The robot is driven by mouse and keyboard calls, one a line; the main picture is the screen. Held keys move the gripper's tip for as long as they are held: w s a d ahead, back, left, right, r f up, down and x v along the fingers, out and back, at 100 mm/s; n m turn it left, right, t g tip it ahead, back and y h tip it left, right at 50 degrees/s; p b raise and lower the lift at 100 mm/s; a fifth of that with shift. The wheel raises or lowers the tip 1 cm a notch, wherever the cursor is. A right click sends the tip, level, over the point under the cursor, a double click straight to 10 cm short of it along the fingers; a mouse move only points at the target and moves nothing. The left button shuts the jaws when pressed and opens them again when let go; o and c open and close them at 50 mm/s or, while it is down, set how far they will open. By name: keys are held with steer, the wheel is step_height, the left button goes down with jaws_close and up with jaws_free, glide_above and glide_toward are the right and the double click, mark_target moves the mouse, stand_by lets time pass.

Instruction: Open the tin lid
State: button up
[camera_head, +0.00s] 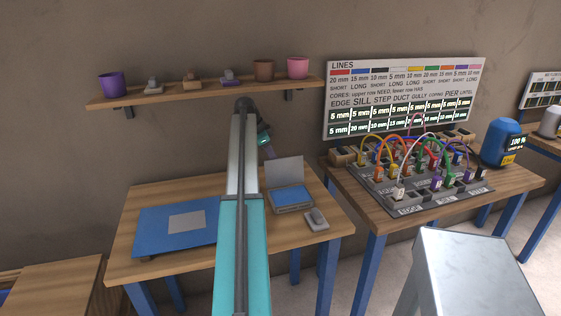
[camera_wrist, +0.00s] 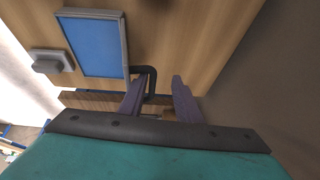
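The tin (camera_head: 291,208) stands on the left table. Its lid (camera_head: 284,171) is raised and stands up at the back, showing the blue inside. In the wrist view the open tin (camera_wrist: 126,45) is at the upper left. A dark bent piece (camera_wrist: 145,69) sticks out beside its lower right corner. My gripper (camera_head: 270,154) is just left of and above the raised lid. In the wrist view my gripper (camera_wrist: 157,83) has its purple fingers apart, with the bent piece running into the gap. I cannot tell whether they touch.
A small grey block (camera_head: 316,219) lies right of the tin. A blue mat (camera_head: 150,233) with a grey panel lies at the left. A shelf (camera_head: 178,96) with pots is above. A cable board (camera_head: 411,207) stands on the right table.

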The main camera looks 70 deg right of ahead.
steer(key=w+a, duration=0.5)
steer(key=w, duration=0.3)
steer(key=shift+a+f+b, duration=0.15)
steer(key=shift+a+b, duration=0.05)
steer(key=shift+b, duration=0.15)
